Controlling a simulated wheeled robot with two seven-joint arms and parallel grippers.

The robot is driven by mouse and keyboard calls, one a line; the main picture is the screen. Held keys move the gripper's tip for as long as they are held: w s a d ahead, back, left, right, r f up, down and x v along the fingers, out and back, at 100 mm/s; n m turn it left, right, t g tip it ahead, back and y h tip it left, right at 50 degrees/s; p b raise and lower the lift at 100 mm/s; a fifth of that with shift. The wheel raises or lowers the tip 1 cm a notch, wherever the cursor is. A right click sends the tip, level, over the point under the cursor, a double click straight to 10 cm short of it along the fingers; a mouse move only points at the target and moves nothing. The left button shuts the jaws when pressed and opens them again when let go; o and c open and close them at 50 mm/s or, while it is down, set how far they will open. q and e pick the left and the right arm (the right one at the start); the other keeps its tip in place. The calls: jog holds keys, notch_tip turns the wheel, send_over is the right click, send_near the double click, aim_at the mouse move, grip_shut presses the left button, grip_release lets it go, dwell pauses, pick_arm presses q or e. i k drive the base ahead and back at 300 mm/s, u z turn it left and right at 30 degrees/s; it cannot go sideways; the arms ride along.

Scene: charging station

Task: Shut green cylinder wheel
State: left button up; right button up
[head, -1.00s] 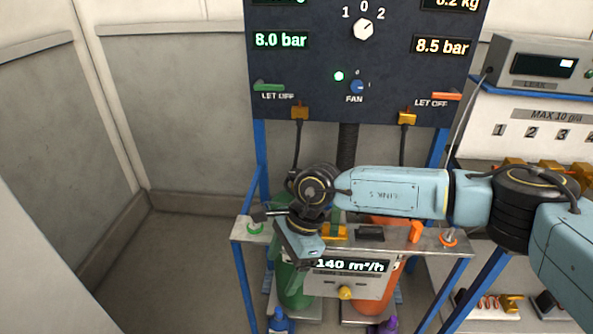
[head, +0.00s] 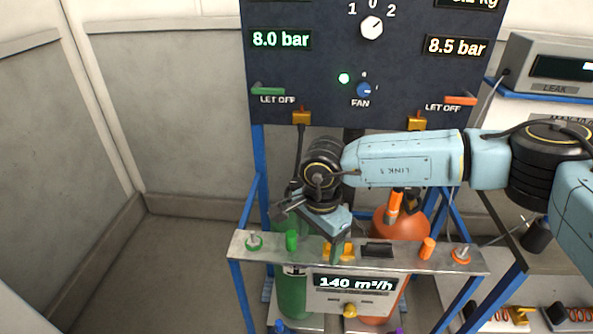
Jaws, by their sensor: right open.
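The green cylinder (head: 293,295) stands on the left behind the metal crossbar of the frame. Its top and wheel are hidden behind my right gripper and wrist. My right gripper (head: 311,228) hangs over the cylinder's top and the crossbar, coming in from the right, and is open. I cannot tell whether it touches the wheel. My left gripper is not in view.
An orange cylinder (head: 402,238) stands to the right. The crossbar (head: 470,262) carries green and orange fittings and a 140 m³/h display (head: 352,283). The dark control panel (head: 320,60) rises behind, reading 8.0 and 8.5 bar. Floor at left is clear.

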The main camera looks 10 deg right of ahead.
aim_at(295, 183)
jog(key=i, duration=1.2)
